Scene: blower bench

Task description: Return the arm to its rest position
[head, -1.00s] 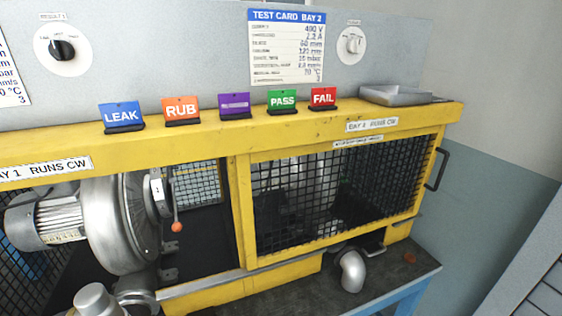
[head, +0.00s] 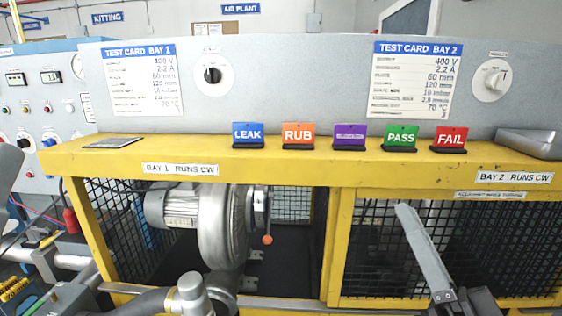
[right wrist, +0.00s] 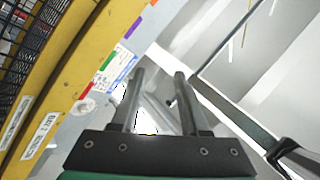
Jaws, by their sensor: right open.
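My right gripper (head: 408,212) rises into the lower right of the head view, in front of the bay 2 mesh. It is seen nearly edge-on there. In the right wrist view its two dark fingers (right wrist: 159,78) stand apart with nothing between them. It is clear of the yellow bench frame (head: 335,240). I cannot make out my left gripper in the head view.
A silver blower (head: 222,225) with an orange-tipped lever (head: 267,239) sits in open-fronted bay 1. Bay 2's mesh guard (head: 500,245) is closed. Coloured cards, including LEAK (head: 248,134) and FAIL (head: 450,139), and a grey box (head: 535,142) stand on the yellow ledge.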

